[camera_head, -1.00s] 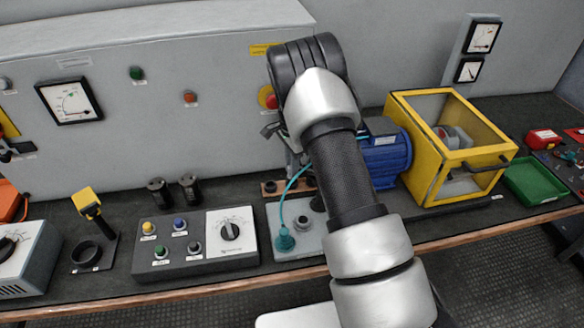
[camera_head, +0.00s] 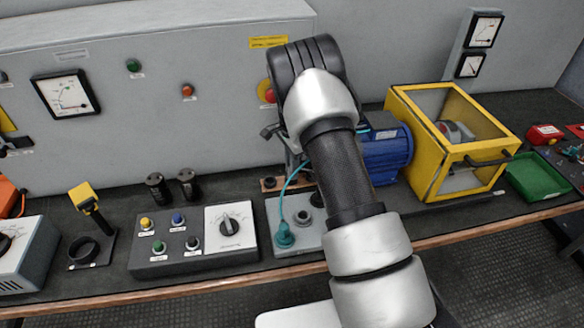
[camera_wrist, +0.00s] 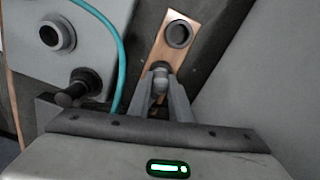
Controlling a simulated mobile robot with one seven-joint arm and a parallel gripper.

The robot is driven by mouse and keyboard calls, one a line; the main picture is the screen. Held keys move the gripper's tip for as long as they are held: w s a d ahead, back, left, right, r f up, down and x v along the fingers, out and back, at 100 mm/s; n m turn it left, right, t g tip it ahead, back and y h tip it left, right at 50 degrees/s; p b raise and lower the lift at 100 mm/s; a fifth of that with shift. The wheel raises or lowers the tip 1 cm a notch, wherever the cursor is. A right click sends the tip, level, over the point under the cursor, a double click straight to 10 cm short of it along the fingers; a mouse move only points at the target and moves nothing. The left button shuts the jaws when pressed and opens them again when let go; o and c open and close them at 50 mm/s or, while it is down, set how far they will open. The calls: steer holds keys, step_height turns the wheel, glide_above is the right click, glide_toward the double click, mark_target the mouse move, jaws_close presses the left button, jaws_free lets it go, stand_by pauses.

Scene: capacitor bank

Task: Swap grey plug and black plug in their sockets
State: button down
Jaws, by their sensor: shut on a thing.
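My gripper (camera_wrist: 160,88) is shut on a small grey plug (camera_wrist: 160,72), its fingers on either side, over the lower part of a copper-coloured strip (camera_wrist: 153,53). Whether the plug's lower end sits in a hole is hidden. A dark round socket (camera_wrist: 178,35) on the strip looks empty. On the grey socket plate (camera_head: 290,251), an empty round socket (camera_wrist: 57,35) shows at upper left in the wrist view. A black plug (camera_wrist: 84,82) stands at the plate's edge, left of my gripper. In the head view my arm hides the plug and most of the gripper.
A teal plug (camera_head: 285,237) with a teal cable (camera_wrist: 118,50) sits on the plate; the cable passes left of my gripper. A control box (camera_head: 195,240) stands left, a blue motor (camera_head: 388,145) and yellow frame (camera_head: 450,145) right. The grey cabinet (camera_head: 200,130) rises behind.

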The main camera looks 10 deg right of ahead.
steer(key=c, duration=1.5)
jaws_free()
steer(key=shift+f, duration=0.1)
steer(key=shift+c, duration=0.2)
